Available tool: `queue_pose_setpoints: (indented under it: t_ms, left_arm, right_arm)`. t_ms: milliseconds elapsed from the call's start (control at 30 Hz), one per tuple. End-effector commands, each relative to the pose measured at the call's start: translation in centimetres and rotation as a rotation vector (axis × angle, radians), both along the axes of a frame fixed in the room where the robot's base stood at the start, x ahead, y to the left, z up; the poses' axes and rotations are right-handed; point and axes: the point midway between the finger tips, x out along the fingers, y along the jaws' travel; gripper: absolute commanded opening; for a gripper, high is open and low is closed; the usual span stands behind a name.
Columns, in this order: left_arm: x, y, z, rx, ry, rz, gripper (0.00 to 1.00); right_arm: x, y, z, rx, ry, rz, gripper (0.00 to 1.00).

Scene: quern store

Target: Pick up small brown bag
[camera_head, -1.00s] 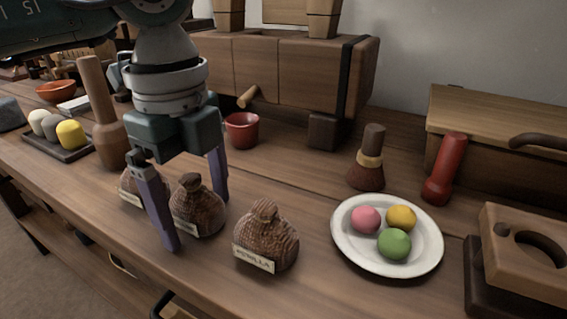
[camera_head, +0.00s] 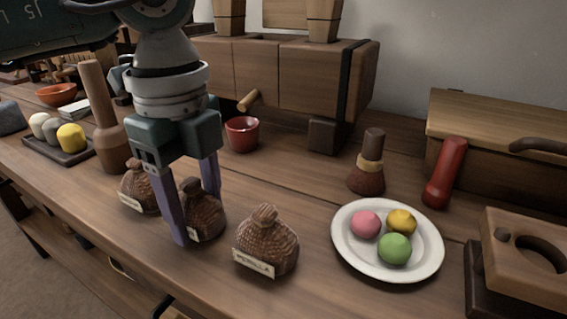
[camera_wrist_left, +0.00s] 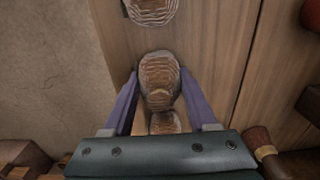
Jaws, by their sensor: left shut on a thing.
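Three small brown woven bags with pale labels stand in a row on the wooden counter. My left gripper (camera_head: 197,215) is shut on the middle bag (camera_head: 208,216), with one purple finger on each side of it. The bag is partly hidden behind the near finger and seems to rest on the counter. The left bag (camera_head: 139,188) stands just behind the gripper, and the right bag (camera_head: 266,243) stands apart with its label facing front. In the left wrist view the held bag (camera_wrist_left: 159,80) sits between the fingers, with the other bags above and below it.
A white plate (camera_head: 342,246) with pink, yellow and green balls lies to the right. A brush (camera_head: 367,165), a red cylinder (camera_head: 445,172) and a wooden box (camera_head: 485,125) stand behind it. A red cup (camera_head: 242,134) and a wooden pestle (camera_head: 108,140) are behind the bags.

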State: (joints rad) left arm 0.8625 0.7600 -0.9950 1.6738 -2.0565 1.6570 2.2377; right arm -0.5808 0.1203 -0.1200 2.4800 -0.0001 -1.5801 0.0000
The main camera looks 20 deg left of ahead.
Motion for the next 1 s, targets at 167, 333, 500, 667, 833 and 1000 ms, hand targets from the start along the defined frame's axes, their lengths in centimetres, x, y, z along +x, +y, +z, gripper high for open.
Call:
queue_pose_setpoints:
  t_ms: [167,333,500,667,833,1000]
  left_arm:
    - [0.0,0.0,0.0,0.000,-0.001,0.000,0.00]
    - [0.0,0.0,0.4,-0.001,-0.002,0.000,0.00]
    - [0.1,0.0,2.2,0.000,-0.004,-0.001,0.00]
    - [0.1,0.0,5.5,0.000,-0.006,-0.001,0.00]
    - [0.2,0.0,10.8,-0.001,-0.008,-0.001,0.00]
    - [0.1,0.0,15.5,0.000,-0.006,-0.002,0.00]
  right_arm:
    - [0.0,0.0,0.0,0.000,0.000,0.000,0.63]
    - [0.0,0.0,0.2,0.000,0.000,0.000,0.63]
    - [0.0,0.0,0.9,0.000,0.000,0.000,0.63]
    - [0.0,0.0,2.0,0.000,0.000,0.000,0.63]
    - [0.0,0.0,3.6,0.000,0.000,0.000,0.63]
    - [0.0,0.0,4.8,0.000,0.000,0.000,0.63]
